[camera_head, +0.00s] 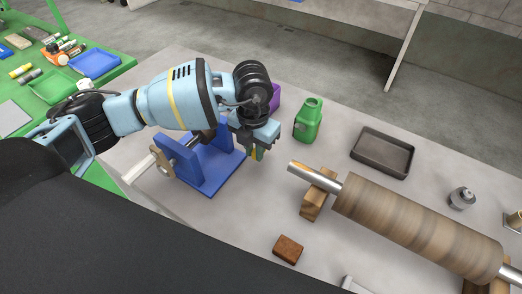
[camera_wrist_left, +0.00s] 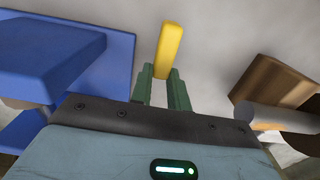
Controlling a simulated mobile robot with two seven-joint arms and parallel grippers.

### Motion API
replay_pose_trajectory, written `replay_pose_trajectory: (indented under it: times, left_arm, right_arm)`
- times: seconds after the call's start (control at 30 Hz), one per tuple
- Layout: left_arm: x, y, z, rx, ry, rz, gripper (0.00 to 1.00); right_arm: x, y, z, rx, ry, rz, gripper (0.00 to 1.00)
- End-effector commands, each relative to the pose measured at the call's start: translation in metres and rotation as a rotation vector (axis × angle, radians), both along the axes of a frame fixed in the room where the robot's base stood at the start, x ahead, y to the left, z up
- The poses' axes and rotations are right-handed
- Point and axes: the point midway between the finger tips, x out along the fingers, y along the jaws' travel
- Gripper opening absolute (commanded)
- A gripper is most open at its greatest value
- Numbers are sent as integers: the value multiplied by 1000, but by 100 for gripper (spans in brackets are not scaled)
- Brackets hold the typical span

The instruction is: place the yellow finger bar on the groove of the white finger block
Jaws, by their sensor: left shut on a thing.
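My left gripper (camera_head: 257,153) reaches in from the left and is above the grey table, between the blue stand and the roller. Its green fingertips (camera_wrist_left: 161,88) are shut on the yellow finger bar (camera_wrist_left: 170,48), which sticks out beyond them in the left wrist view. In the head view only a small piece of the bar (camera_head: 253,153) shows. I cannot clearly make out the white finger block; a pale piece (camera_head: 350,285) at the bottom edge is mostly cut off and I cannot tell what it is. My right gripper is not in view.
A blue stand (camera_head: 215,172) is left of the gripper. A brown roller (camera_head: 415,228) on wooden supports lies at the right. A green block (camera_head: 308,120), a dark tray (camera_head: 382,153), a metal weight (camera_head: 461,198) and a brown block (camera_head: 288,249) stand apart on the table.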

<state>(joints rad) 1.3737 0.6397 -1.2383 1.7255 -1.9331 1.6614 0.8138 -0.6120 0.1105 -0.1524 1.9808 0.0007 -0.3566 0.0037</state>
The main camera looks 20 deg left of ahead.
Motion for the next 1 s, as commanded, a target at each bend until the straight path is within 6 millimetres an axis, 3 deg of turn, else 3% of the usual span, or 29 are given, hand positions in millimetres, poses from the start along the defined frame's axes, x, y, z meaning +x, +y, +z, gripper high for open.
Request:
replay_pose_trajectory:
  times: [0.1,0.23,0.47,0.77,1.0]
  left_arm:
    - [17,-4,-3,0,1,0,0]
    - [26,-5,-3,0,2,0,0]
    - [27,-5,-4,1,1,-1,0]
    - [27,-4,-37,1,2,1,0]
    - [27,-4,-38,1,1,1,0]
  right_arm:
    - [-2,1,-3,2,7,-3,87]
    - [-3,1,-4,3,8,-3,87]
    - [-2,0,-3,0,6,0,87]
    - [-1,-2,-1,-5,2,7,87]
    - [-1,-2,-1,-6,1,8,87]
